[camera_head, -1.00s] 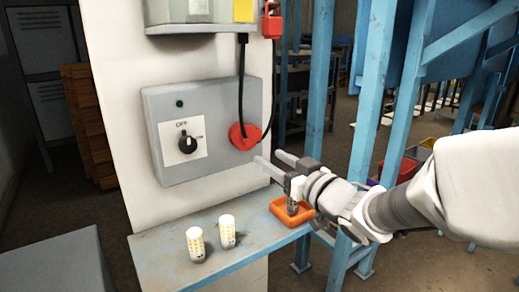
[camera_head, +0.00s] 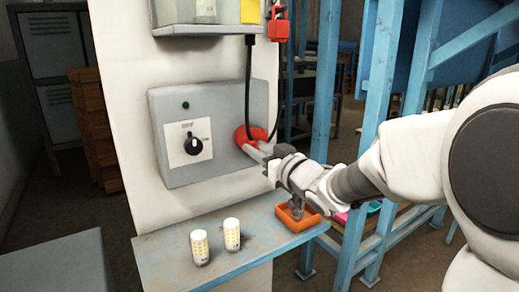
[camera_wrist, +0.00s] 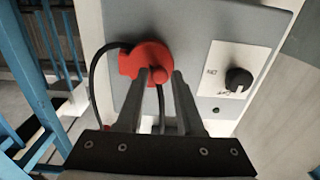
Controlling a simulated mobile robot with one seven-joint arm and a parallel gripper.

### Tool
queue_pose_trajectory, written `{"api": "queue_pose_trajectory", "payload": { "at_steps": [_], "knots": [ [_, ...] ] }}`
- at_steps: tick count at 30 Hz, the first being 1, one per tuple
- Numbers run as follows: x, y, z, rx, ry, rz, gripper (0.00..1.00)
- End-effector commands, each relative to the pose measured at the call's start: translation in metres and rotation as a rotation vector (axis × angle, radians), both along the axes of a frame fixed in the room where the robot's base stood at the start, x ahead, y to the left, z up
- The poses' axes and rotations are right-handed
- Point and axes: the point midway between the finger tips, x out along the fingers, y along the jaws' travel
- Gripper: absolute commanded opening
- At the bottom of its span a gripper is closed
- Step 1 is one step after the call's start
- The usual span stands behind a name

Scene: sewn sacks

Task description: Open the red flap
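The red flap (camera_head: 241,133) is a rounded red cover on the right part of the grey switch box (camera_head: 172,150). In the wrist view the red flap (camera_wrist: 150,56) lies just beyond my fingertips, with a small red knob showing between them. My gripper (camera_head: 252,151) points at the flap's lower part in the head view. In the wrist view the fingers of my gripper (camera_wrist: 160,76) are apart, with a gap on the knob's right side. I cannot tell whether a finger touches the flap. My fingers partly cover its lower edge.
A black cable (camera_head: 248,85) hangs to the flap. A black rotary knob (camera_head: 194,146) is on the box's left. Below, a blue-edged shelf (camera_head: 225,265) holds two white-and-yellow cylinders (camera_head: 199,247) and an orange tray (camera_head: 309,221). Blue posts (camera_head: 323,90) stand at right.

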Motion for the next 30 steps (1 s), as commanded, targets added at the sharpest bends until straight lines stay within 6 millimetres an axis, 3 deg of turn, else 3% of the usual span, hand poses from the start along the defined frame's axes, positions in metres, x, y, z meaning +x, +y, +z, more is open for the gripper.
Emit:
{"api": "queue_pose_trajectory", "payload": {
  "at_steps": [1,6,30],
  "knots": [
    [-0.0001,-0.0002,0.0,0.0,0.0,0.0,0.26],
    [-0.0002,-0.0001,0.0,0.0,0.0,0.0,0.0],
    [-0.0005,0.0002,-0.0003,-0.001,0.001,0.001,0.0]
  ]
}}
